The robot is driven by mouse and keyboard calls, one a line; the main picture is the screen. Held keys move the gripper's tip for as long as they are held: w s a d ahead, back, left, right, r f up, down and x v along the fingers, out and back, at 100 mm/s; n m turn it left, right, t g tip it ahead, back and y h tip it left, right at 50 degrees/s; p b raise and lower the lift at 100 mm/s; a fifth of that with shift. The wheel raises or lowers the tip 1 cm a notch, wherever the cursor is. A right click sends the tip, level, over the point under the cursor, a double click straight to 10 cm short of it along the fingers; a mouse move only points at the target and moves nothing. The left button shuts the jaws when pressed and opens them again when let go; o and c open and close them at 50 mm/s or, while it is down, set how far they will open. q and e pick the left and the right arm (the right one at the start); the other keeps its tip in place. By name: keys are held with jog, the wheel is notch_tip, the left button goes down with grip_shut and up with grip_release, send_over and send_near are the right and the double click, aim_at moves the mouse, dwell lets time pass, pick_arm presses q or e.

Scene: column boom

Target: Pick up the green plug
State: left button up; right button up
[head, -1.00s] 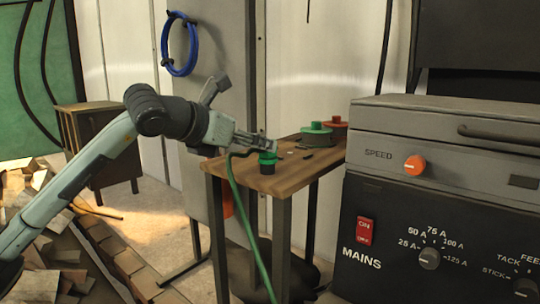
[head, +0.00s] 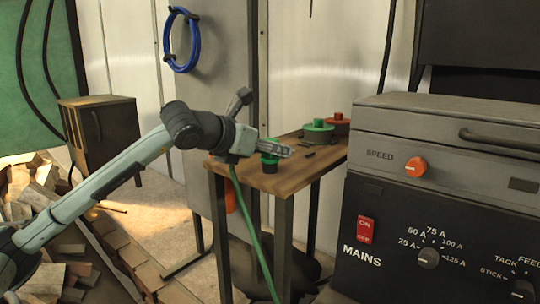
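The green plug (head: 269,160) is at the front left part of a small wooden table. It has a green upper part, with a dark part (head: 270,184) below it. My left gripper (head: 284,150) reaches in from the left, its fingers lying across the upper part of the plug and hiding some of it. I see the fingers side-on, so I cannot tell whether they are open or closed around the plug. A green cable (head: 251,235) hangs down from near the gripper in front of the table. My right gripper is out of view.
The wooden table (head: 290,180) also bears a green round thing (head: 318,132), a red one (head: 338,124) and small dark items. A large machine (head: 440,200) with dials stands close on the right. A brown cabinet (head: 100,130) and scattered blocks are at the left.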

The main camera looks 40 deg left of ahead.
pick_arm(q)
grip_shut()
